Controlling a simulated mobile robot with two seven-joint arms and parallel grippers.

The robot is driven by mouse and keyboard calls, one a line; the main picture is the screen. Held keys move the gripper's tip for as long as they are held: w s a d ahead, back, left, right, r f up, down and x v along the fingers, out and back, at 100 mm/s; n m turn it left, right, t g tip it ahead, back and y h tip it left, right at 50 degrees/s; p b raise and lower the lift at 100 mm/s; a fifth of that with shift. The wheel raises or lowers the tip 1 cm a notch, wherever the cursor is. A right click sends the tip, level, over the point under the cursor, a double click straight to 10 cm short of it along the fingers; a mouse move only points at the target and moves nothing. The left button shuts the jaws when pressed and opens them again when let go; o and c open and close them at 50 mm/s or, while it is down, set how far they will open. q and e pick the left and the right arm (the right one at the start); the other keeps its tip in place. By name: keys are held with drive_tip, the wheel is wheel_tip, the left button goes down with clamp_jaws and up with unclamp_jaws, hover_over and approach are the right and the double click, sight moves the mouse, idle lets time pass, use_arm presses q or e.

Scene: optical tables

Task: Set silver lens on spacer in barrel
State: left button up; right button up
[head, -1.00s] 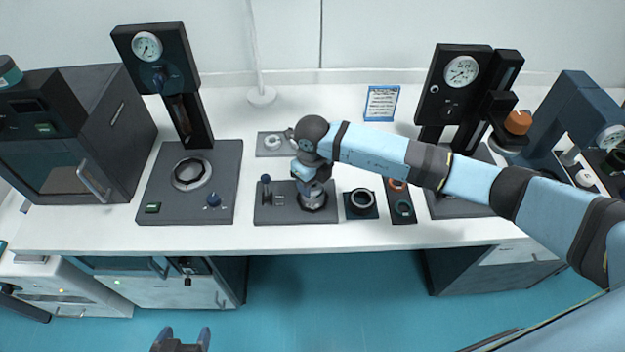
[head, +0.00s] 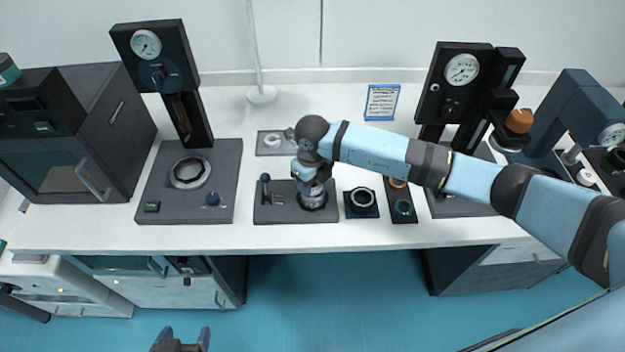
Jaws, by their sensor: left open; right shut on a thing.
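My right gripper (head: 312,190) points down over a silver round part (head: 314,203) on the dark base plate (head: 283,214) in the middle of the table. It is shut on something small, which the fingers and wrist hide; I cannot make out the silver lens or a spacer. I cannot tell whether the held thing touches the silver round part, which looks like the barrel. My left gripper (head: 180,341) is open and empty at the bottom edge, in front of the table and far from these parts.
A black ring on a dark pad (head: 362,199) sits just right of the base plate. Beside it is a narrow tray (head: 402,217) with orange and teal rings. A small grey plate (head: 268,152) lies behind. Gauge stands (head: 165,60) (head: 455,90) rise on both sides.

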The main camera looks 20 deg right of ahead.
drive_tip(key=shift+f+b, duration=0.35)
drive_tip(key=shift+b, duration=0.2)
idle(1.1)
drive_tip(key=o, duration=1)
